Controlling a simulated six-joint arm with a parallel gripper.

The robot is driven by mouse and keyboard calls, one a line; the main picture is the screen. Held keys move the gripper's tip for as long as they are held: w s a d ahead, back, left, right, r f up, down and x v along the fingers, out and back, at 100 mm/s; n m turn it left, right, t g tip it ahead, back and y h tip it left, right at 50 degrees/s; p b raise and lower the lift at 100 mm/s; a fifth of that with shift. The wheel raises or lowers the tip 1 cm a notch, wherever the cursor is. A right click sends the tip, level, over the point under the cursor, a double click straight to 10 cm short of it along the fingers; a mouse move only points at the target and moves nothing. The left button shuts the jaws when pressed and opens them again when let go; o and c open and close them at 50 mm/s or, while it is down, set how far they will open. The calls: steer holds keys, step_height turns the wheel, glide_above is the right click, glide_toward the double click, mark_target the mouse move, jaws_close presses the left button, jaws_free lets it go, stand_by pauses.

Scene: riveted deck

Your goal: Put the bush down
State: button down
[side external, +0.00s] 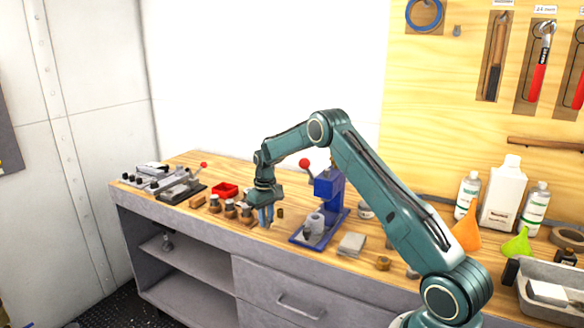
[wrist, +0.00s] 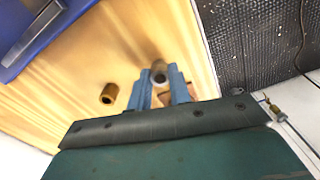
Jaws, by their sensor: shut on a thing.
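My gripper (side external: 266,217) points down over the workbench, left of the blue press; its blue fingers also show in the wrist view (wrist: 160,84). They are shut on a brownish tubular bush (wrist: 158,67), whose dark open end faces the camera. In the side view the held bush is hidden by the fingers, and I cannot tell whether it touches the bench. A second, brass-coloured bush (wrist: 109,93) stands apart on the bench beside the fingers; it shows to the right of my gripper in the side view (side external: 280,213).
The blue press (side external: 329,190) with a red knob stands to the right. Several small pieces on wooden blocks and a red tray (side external: 225,190) are to the left. The bench's front edge (side external: 205,232) is close to my gripper. A grey block (side external: 351,244) lies right of the press.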

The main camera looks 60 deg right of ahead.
steer(key=shift+f, duration=0.25)
steer(key=c, duration=1.3)
jaws_free()
step_height(320, 180, up, 12)
steer(key=shift+r, duration=0.15)
